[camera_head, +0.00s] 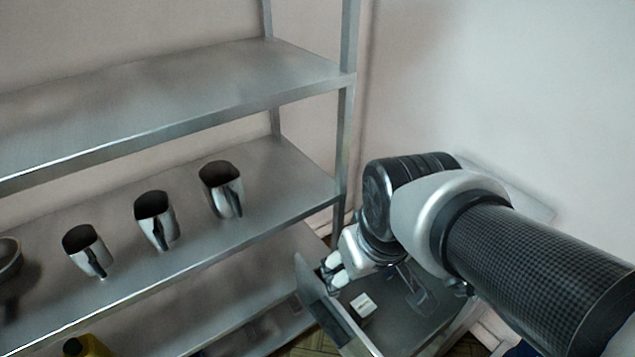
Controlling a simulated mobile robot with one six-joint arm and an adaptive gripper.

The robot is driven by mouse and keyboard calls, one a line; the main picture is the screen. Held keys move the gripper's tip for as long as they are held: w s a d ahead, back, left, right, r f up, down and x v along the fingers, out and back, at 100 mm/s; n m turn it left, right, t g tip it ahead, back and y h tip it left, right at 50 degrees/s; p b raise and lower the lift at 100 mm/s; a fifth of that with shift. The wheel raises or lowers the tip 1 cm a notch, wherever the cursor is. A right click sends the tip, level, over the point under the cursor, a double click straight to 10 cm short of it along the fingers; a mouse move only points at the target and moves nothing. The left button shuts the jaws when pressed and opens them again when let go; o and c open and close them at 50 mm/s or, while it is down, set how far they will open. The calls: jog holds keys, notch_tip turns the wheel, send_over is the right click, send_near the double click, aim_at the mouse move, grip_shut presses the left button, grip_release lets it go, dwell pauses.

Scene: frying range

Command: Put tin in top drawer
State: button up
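An open drawer (390,327) with a grey interior is at the lower middle right, its front panel (322,303) facing left. A small whitish block-like item (363,305) lies on the drawer floor; I cannot tell whether it is the tin. My gripper (334,271) is above the drawer, close to the inner side of its front panel, and apart from the whitish item. Its fingers are small and partly hidden by my wrist, so I cannot tell whether they are open or shut. No other object is clearly recognisable as a tin.
A metal shelf rack stands at the left; its middle shelf (190,246) holds several metal jugs, one (222,190) nearest the rack's right post (345,140). A yellow container (87,346) is low at the left. A pale wall (500,80) is behind. My arm covers the right side.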

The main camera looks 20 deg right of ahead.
jog(key=s+a+r, duration=0.1)
jog(key=s+r, duration=0.1)
jog(key=s, duration=0.4)
jog(key=shift+s+a+m+t, duration=0.25)
jog(key=shift+m+t, duration=0.15)
dwell(0.8)
